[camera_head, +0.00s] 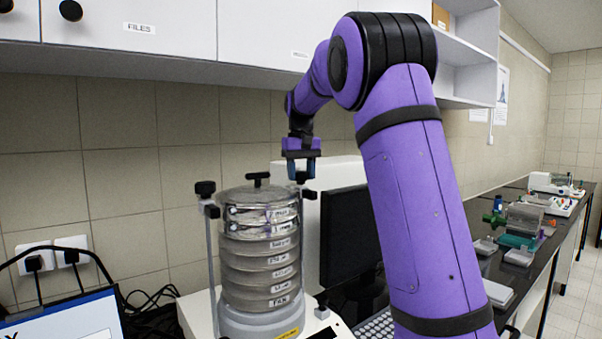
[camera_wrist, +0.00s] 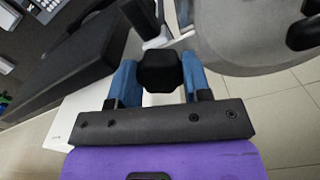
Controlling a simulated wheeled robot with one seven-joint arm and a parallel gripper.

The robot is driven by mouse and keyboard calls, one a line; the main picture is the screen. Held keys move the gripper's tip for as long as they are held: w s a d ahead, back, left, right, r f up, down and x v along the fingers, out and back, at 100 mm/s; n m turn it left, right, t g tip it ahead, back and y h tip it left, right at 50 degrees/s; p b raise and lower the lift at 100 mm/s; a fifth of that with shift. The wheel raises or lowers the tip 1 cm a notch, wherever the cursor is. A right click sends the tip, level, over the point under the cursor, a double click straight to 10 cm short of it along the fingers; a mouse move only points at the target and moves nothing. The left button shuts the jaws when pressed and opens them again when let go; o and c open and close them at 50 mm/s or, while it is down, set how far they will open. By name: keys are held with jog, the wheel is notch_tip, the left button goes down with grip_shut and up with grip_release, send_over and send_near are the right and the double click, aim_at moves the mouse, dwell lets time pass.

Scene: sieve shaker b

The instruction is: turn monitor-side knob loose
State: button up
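The sieve shaker (camera_head: 262,250) carries a stack of round metal sieves under a lid with a black handle. The monitor-side knob is black and sits atop the right rod; in the wrist view the knob (camera_wrist: 160,72) lies between my two blue fingers, with no clear gap on either side. My gripper (camera_head: 301,172) points down over that rod, and the fingers partly hide the knob in the head view. In the wrist view my gripper (camera_wrist: 160,82) appears closed against the knob's sides. The other black knob (camera_head: 205,188) tops the left rod.
A dark monitor (camera_head: 350,230) stands right behind the shaker, with a keyboard (camera_head: 376,325) in front. A laptop (camera_head: 65,318) is at the lower left. Wall cabinets (camera_head: 150,28) hang above. The bench continues right with other equipment (camera_head: 520,225).

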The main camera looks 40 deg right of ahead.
jog(key=shift+c, duration=0.9)
jog(key=shift+m, duration=0.3)
jog(key=m, duration=0.8)
jog(key=shift+w, duration=0.1)
jog(key=m, duration=0.4)
jog(key=shift+a, duration=0.1)
jog(key=m, duration=0.5)
jog(key=shift+w, duration=0.1)
jog(key=shift+m, duration=0.3)
